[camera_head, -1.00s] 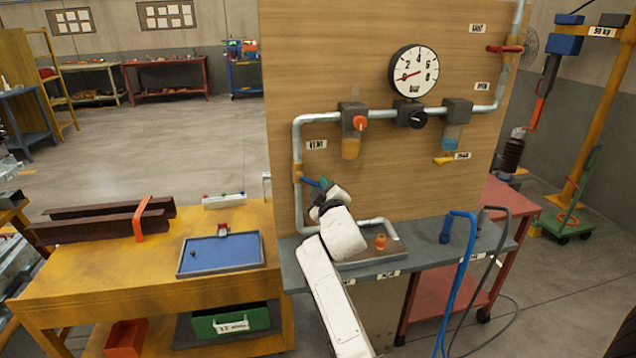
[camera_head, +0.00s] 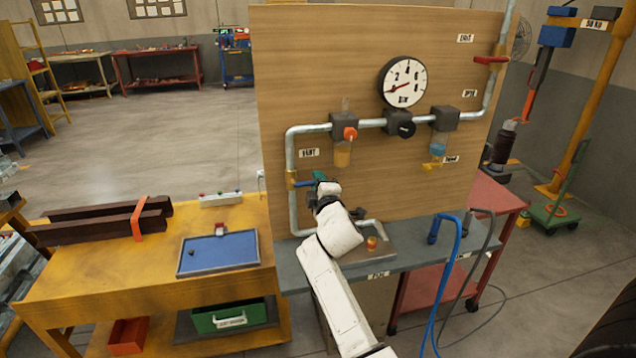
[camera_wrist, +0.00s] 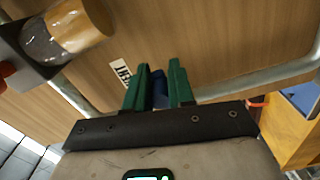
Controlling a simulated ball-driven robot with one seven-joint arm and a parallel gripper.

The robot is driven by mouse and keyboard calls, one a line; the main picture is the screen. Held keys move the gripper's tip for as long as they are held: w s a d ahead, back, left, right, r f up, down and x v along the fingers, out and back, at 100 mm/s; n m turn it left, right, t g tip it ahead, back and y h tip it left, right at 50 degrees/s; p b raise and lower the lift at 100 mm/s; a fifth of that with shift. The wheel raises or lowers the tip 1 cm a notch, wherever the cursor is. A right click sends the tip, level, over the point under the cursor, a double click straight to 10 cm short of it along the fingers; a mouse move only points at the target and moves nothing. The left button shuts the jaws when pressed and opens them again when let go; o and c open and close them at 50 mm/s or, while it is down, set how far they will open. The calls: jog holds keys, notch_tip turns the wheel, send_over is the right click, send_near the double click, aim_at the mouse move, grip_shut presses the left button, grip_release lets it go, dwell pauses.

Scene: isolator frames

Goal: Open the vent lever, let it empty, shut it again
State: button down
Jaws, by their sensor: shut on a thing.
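The blue vent lever (camera_head: 303,183) sits on a brass valve in the vertical pipe at the board's left edge, below the "VENT" label (camera_head: 309,153). It lies nearly level, across the pipe, pointing right. My gripper (camera_head: 318,178) is shut on the lever's outer end. In the wrist view, its green fingers (camera_wrist: 159,90) stand on both sides of the blue lever (camera_wrist: 159,86). The fingers hide part of the lever. The round gauge (camera_head: 404,82) above has its red needle pointing left and slightly down.
The pipe run (camera_head: 310,129) carries an orange-knobbed filter bowl (camera_head: 342,152), a black knob (camera_head: 406,129) and a blue-filled bowl (camera_head: 438,145). A red lever (camera_head: 490,59) is at upper right. The grey shelf (camera_head: 300,277) below holds a shallow tray and blue hose (camera_head: 457,245).

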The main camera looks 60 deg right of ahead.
jog(key=shift+r, duration=0.5)
jog(key=c, duration=1.2)
grip_release()
jog(key=shift+o, duration=0.6)
jog(key=shift+f, duration=0.25)
jog(key=shift+b+v, duration=0.8)
jog(key=shift+v, duration=4.55)
jog(key=shift+f, duration=0.1)
